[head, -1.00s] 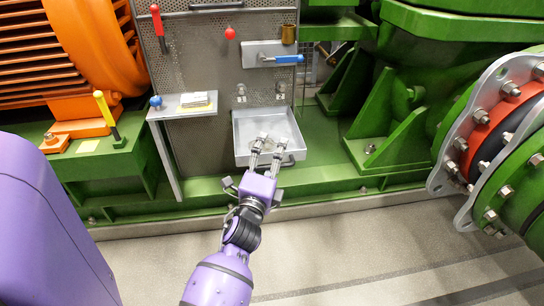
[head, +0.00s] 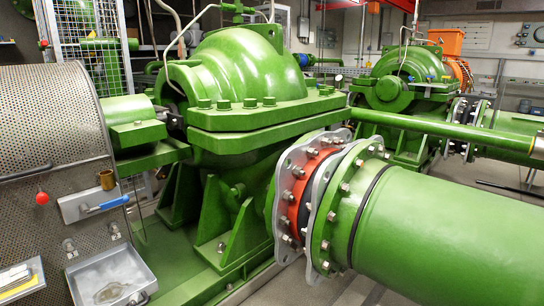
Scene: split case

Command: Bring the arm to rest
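Neither of my grippers shows in the head view now, and no part of my arms is visible. The grey metal tray (head: 84,280) is at the lower left, fixed low on the perforated panel (head: 40,205). A flat greyish patch or item lies in it, too indistinct to name. The small shelf (head: 30,290) with a light flat item on it is cut off at the lower left corner.
A large green split-case pump (head: 245,70) fills the middle. A bolted flange with an orange-red ring (head: 300,195) joins a thick green pipe (head: 450,235) on the right. A blue-handled valve lever (head: 105,204) and red knob (head: 42,198) stick out from the panel.

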